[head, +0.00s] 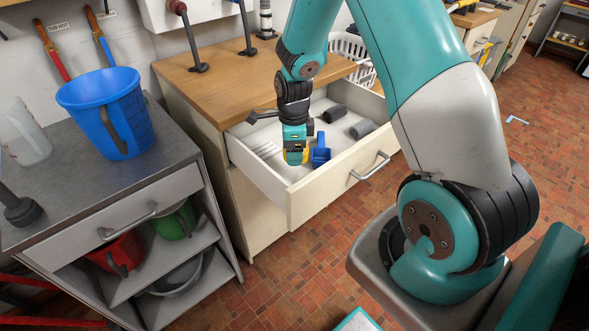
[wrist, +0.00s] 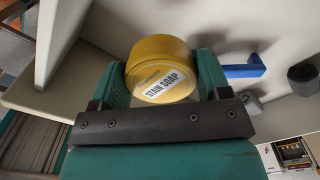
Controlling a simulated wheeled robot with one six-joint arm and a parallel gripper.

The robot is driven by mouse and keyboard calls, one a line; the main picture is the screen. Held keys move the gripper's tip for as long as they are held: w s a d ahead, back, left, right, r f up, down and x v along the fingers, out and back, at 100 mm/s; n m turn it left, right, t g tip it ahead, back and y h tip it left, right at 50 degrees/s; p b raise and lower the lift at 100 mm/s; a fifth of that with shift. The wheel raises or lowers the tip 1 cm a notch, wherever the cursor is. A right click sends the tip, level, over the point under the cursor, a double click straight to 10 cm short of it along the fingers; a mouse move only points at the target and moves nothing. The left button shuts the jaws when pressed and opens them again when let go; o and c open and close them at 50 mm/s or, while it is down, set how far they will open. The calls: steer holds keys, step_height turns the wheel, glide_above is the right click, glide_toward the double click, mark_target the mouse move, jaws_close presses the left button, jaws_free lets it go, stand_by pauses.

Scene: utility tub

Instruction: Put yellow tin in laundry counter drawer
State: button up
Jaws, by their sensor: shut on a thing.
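The yellow tin (wrist: 158,65), labelled "STAIN SOAP", sits between the two fingers of my gripper (wrist: 162,78) in the wrist view. My gripper is shut on it. In the head view my gripper (head: 295,158) points down over the front left part of the open laundry counter drawer (head: 312,200). Only a little yellow of the tin (head: 296,157) shows there. The white drawer is pulled out below the wooden counter top. I cannot tell whether the tin touches the drawer floor.
A blue scoop (head: 320,151) lies in the drawer just right of my gripper. A blue jug (head: 107,112) stands on the grey cabinet at left.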

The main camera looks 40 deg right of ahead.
mark_target(294, 178)
step_height(294, 178, down, 8)
steer(key=shift+r, duration=0.1)
stand_by(0.4)
steer(key=o, duration=1)
steer(key=shift+c, duration=0.2)
